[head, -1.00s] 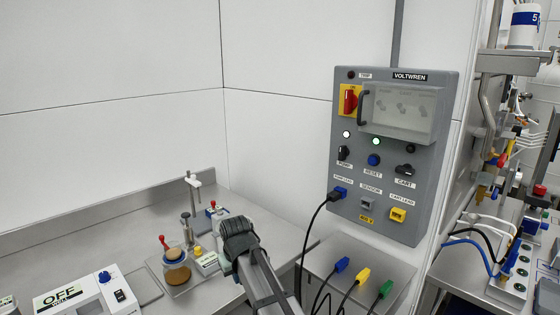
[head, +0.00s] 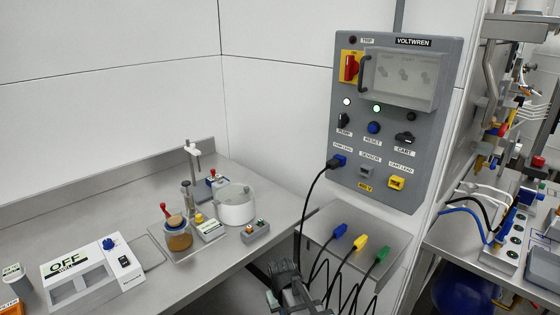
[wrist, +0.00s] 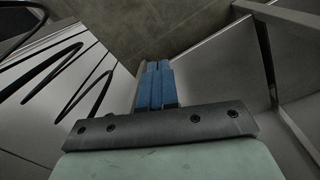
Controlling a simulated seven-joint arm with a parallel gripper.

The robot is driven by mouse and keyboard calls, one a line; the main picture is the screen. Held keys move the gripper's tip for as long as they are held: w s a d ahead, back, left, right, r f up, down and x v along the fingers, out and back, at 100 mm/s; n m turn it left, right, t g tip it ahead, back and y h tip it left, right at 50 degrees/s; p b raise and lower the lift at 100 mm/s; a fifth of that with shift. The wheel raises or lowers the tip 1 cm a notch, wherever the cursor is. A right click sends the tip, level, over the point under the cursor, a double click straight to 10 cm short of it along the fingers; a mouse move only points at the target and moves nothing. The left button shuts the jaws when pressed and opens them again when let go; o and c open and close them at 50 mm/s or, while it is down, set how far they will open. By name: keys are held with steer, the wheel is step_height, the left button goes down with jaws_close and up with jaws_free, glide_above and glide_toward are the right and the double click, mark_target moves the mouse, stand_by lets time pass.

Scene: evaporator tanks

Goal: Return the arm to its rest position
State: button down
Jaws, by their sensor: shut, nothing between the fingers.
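My gripper shows in the wrist view, its blue fingers (wrist: 155,85) together with nothing between them. It points down toward a dark floor. In the head view my arm (head: 287,285) is low at the bottom centre, in front of the gap between the bench and the small shelf; the fingertips cannot be made out there. The gripper is apart from the bench items and the panel.
A grey VOLTWREN panel (head: 425,125) hangs on the wall, a black cable in its blue socket. A shelf (head: 385,232) below holds blue, yellow and green plugs with hanging cables, close to my arm. The left bench (head: 215,255) carries a jar (head: 178,236), a white round vessel (head: 236,206) and an OFF-labelled device (head: 85,270).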

steer(key=s+d+f+m+g, duration=0.1)
steer(key=s+d+f+g, duration=0.1)
steer(key=s+d+f, duration=0.35)
steer(key=s+d+f+m+g, duration=0.1)
steer(key=s+d+f, duration=0.2)
steer(key=s+f, duration=0.6)
steer(key=s+d+f+m+g, duration=0.1)
steer(key=s+d+f+g, duration=0.1)
steer(key=s+d+f, duration=0.4)
steer(key=s+f+g, duration=0.1)
steer(key=s+f, duration=0.1)
steer(key=s, duration=0.4)
steer(key=s+d+f+m, duration=0.1)
steer(key=s+f, duration=0.2)
steer(key=s, duration=0.4)
steer(key=shift+s+d+f+g, duration=0.15)
steer(key=shift+f+g, duration=0.1)
steer(key=shift+g, duration=0.15)
